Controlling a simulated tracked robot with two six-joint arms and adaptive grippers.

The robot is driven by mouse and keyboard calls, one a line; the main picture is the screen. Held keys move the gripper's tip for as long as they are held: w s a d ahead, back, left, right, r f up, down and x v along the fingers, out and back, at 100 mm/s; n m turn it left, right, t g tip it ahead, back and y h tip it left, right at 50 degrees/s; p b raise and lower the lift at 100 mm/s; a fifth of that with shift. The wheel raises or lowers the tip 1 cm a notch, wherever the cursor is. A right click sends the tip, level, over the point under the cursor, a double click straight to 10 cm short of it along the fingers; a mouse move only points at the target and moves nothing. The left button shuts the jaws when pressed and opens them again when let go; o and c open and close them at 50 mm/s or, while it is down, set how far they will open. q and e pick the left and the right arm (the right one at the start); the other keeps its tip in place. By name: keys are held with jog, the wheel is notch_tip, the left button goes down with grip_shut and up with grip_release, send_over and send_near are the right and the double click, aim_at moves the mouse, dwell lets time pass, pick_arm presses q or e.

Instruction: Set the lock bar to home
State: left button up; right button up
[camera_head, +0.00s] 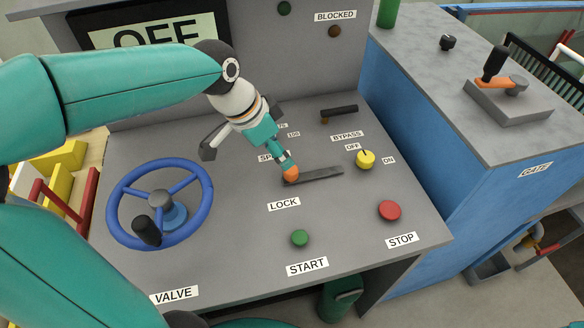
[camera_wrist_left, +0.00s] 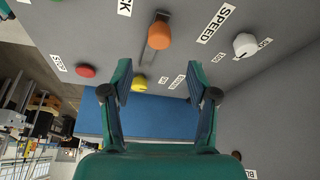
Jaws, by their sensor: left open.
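The lock bar's orange knob (camera_head: 291,174) sits at the left end of a dark slot (camera_head: 318,176), just above the LOCK label (camera_head: 284,204). The knob also shows in the left wrist view (camera_wrist_left: 159,36), near the upper end of its slot. My left gripper (camera_head: 286,160) hangs over the panel, its tips close above the knob in the head view. In the wrist view its two fingers (camera_wrist_left: 157,76) are spread and empty, and the knob lies beyond the tips, not between them. Whether anything touches is unclear. My right gripper is not in view.
A yellow BYPASS knob (camera_head: 366,159), a black-handled lever (camera_head: 339,112), green START (camera_head: 300,238) and red STOP (camera_head: 390,210) buttons surround the slot. The blue valve wheel (camera_head: 199,183) stands at left. A white SPEED dial (camera_wrist_left: 246,45) shows in the wrist view.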

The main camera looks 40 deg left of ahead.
aim_at(291, 169)
pick_arm(q)
jog(key=x, duration=0.9)
jog(key=shift+f, duration=0.35)
grip_shut()
